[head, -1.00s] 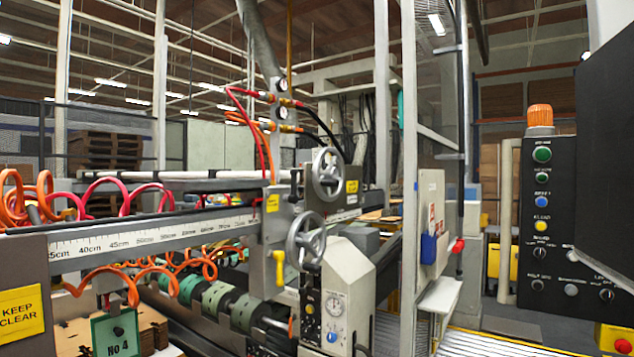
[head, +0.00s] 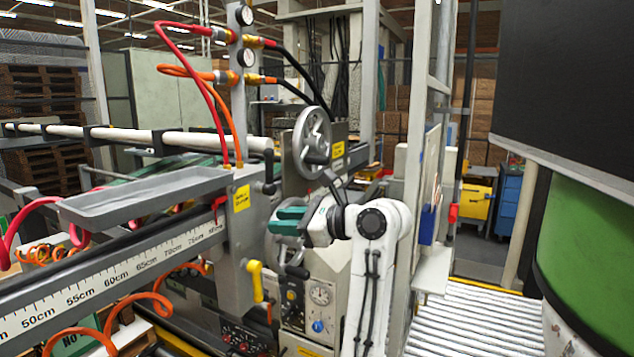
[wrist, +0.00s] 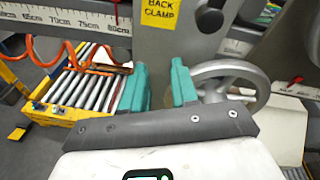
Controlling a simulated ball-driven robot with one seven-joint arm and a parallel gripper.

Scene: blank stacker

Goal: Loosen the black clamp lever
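A black knob on a short stem, which looks like the clamp lever (head: 268,188), sticks out of the grey column beside a yellow label (head: 242,198). In the wrist view a dark rounded knob (wrist: 209,18) shows right of the label reading "BACK CLAMP" (wrist: 160,12); I cannot tell for sure that it is the same lever. My gripper (head: 287,221) is just right of and below the knob in the head view. In the wrist view my gripper (wrist: 158,86) has its teal fingers apart with nothing between them.
A grey handwheel (wrist: 232,85) is close to the right finger in the wrist view. An upper handwheel (head: 312,142) stands behind my gripper. A yellow lever (head: 255,281) hangs lower on the column. A ruled beam (head: 120,275) runs left. A roller conveyor (head: 475,315) lies right.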

